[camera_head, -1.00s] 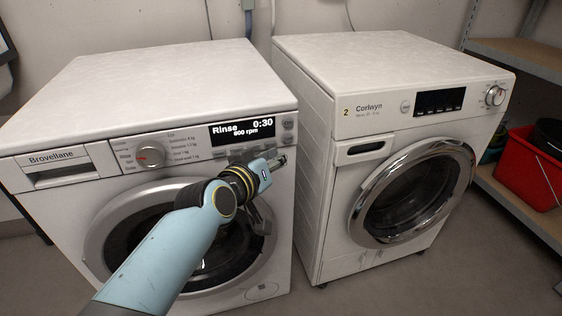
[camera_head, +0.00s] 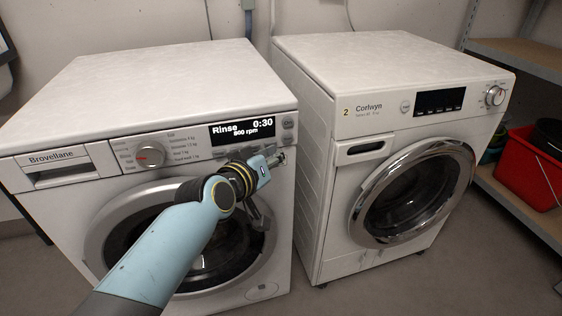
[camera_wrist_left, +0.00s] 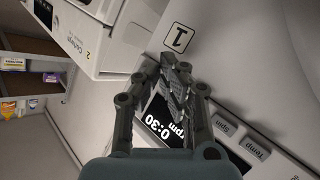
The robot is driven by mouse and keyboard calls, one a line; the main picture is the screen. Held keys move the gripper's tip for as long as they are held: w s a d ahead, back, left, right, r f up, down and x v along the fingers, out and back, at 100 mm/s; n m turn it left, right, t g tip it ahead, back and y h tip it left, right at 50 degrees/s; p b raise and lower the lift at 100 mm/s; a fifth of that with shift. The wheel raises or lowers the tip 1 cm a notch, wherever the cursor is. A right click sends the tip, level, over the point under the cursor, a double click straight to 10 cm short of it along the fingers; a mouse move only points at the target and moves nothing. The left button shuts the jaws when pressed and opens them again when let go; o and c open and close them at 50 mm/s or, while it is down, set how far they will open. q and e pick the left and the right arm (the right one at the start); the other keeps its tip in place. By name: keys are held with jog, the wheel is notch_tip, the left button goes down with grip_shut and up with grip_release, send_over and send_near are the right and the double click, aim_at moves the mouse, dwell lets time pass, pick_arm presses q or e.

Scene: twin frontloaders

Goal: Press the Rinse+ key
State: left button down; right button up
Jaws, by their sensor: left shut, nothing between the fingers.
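The left washer, labelled Brovellane (camera_head: 52,158), has a lit display (camera_head: 241,131) reading Rinse, 0:30 and 800 rpm. My left gripper (camera_head: 281,157) is shut and empty, in front of the panel just below the display's right end. In the left wrist view its closed fingertips (camera_wrist_left: 177,68) overlap the panel beside the display (camera_wrist_left: 160,122). Keys marked Spin (camera_wrist_left: 221,126) and Temp (camera_wrist_left: 255,148) show there. I cannot read a Rinse+ label; my gripper covers part of the key row. Whether the fingertips touch the panel I cannot tell. My right gripper is out of view.
A second washer, Corlwyn (camera_head: 369,107), stands to the right across a narrow gap, its display dark. The left washer's dial (camera_head: 150,156) is left of my arm. Shelves with a red bucket (camera_head: 532,167) stand far right.

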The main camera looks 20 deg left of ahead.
pick_arm(q)
jog(key=shift+w, duration=0.1)
dwell(0.3)
jog(key=shift+s+d, duration=0.3)
jog(key=shift+s, duration=0.2)
